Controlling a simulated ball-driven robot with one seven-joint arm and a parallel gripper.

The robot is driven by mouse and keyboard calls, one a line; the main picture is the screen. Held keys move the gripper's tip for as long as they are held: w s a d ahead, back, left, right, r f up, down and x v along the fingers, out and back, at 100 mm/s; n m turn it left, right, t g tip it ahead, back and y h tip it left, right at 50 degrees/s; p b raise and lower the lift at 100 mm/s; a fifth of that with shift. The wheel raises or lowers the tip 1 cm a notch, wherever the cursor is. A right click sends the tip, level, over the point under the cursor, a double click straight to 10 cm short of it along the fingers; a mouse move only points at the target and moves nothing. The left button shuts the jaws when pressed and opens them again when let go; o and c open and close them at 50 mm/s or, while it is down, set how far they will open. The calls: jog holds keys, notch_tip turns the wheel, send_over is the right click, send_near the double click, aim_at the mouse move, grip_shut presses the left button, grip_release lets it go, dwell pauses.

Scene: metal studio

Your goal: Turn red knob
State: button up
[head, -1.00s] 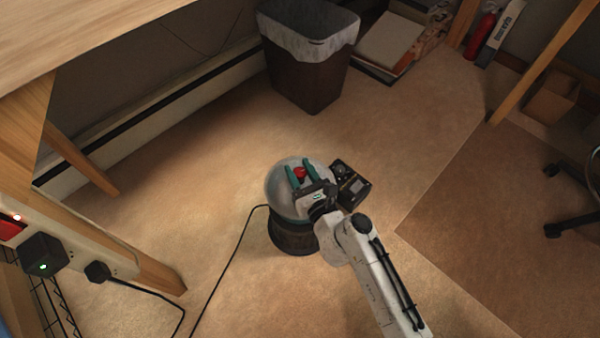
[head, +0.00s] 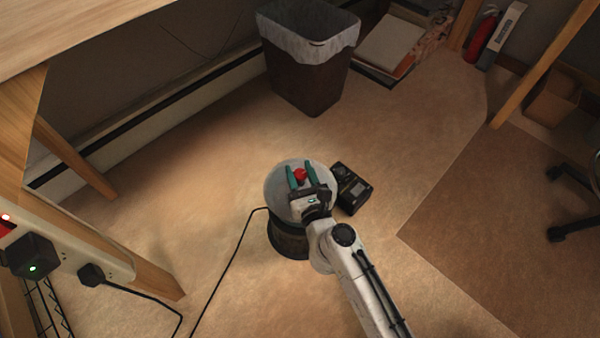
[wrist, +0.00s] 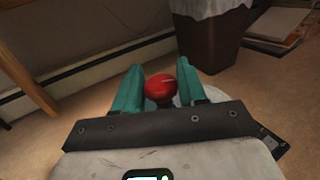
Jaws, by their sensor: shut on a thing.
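The red knob (head: 300,174) sits on top of a pale, glassy globe (head: 273,192) with a dark round base (head: 287,243) on the floor. My gripper (head: 301,167) reaches over the globe from the lower right. Its two teal fingers stand on either side of the knob and are shut on it. In the wrist view, the round, shiny red knob (wrist: 160,86) shows between the fingers of the gripper (wrist: 160,78). The knob's underside and much of the globe are hidden by the gripper.
A black box-like device (head: 353,188) stands close to the globe's right. A black cable (head: 228,267) runs from the base to the lower left. A lined bin (head: 309,75) stands behind. A wooden desk leg and power strip (head: 120,268) are at left. Open carpet surrounds the globe.

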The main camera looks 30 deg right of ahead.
jog(key=shift+m+h+b, duration=0.5)
jog(key=shift+m+h, duration=0.1)
jog(key=shift+h, duration=0.3)
jog(key=m+g+h, duration=0.2)
jog(key=h, duration=0.1)
jog(key=shift+w+b, duration=0.1)
jog(key=shift+b, duration=0.3)
jog(key=m+g+h, duration=0.2)
jog(key=h, duration=0.1)
jog(key=m+g+h, duration=0.2)
jog(key=m+h, duration=0.1)
jog(key=shift+w+a+r+g+b, duration=0.1)
jog(key=shift+r+g+b, duration=0.05)
jog(key=shift+g+b, duration=0.2)
jog(key=m+g+h, duration=0.1)
jog(key=m+g, duration=0.1)
jog(key=g, duration=0.1)
jog(key=m+g+h, duration=0.2)
jog(key=m+g, duration=0.1)
jog(key=shift+g, duration=0.35)
jog(key=shift+m+g+h, duration=0.5)
jog(key=shift+m+g, duration=0.6)
jog(key=shift+g, duration=0.6)
jog(key=shift+m+g, duration=1.2)
jog(key=shift+g, duration=0.7)
jog(key=o, duration=0.9)
jog(key=shift+d+f, duration=0.2)
jog(key=shift+d, duration=0.05)
jog(key=shift+o, duration=0.4)
jog(key=shift+s, duration=0.2)
